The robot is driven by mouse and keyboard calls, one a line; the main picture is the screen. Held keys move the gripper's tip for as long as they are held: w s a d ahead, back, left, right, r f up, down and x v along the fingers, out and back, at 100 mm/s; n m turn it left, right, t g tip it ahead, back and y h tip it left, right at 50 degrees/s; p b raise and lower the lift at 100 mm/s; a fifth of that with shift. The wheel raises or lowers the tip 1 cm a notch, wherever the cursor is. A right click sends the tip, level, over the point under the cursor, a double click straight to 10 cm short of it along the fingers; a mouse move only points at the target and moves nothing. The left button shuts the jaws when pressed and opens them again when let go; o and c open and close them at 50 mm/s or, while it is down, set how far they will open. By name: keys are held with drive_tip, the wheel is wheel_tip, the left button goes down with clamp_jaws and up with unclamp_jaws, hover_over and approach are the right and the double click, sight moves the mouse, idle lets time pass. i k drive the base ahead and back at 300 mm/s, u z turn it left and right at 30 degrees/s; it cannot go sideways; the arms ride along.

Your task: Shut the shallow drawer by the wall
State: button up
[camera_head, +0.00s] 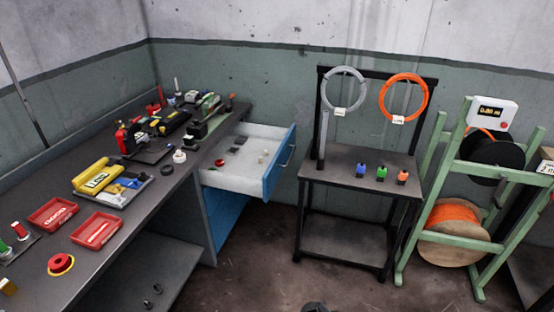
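The shallow drawer (225,178) stands open, pulled out to the right from under the dark workbench near the back wall. It has a white inside and a blue front (281,162) with a handle (288,153) on its outer face. Several small parts lie in it, among them a red one (219,162), dark ones and pale ones. Below it is a blue cabinet face (228,212), partly in shadow. My gripper is not in view; only a dark rounded shape shows at the bottom edge, and I cannot tell what it is.
The workbench (150,205) holds tools, red trays (97,229) and a yellow device (97,176). A black stand (345,188) with hanging cable coils is right of the drawer, a narrow gap away. A green reel rack (431,175) stands further right. The floor (258,270) in front is clear.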

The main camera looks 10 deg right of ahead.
sight(241, 172)
drive_tip(key=i, duration=0.7)
drive_tip(key=z, duration=0.05)
drive_tip(key=k, duration=1.3)
drive_tip(key=u, duration=0.15)
drive_tip(key=i, duration=0.65)
drive_tip(key=u, duration=0.65)
drive_tip(key=i, duration=0.8)
drive_tip(key=u, duration=0.25)
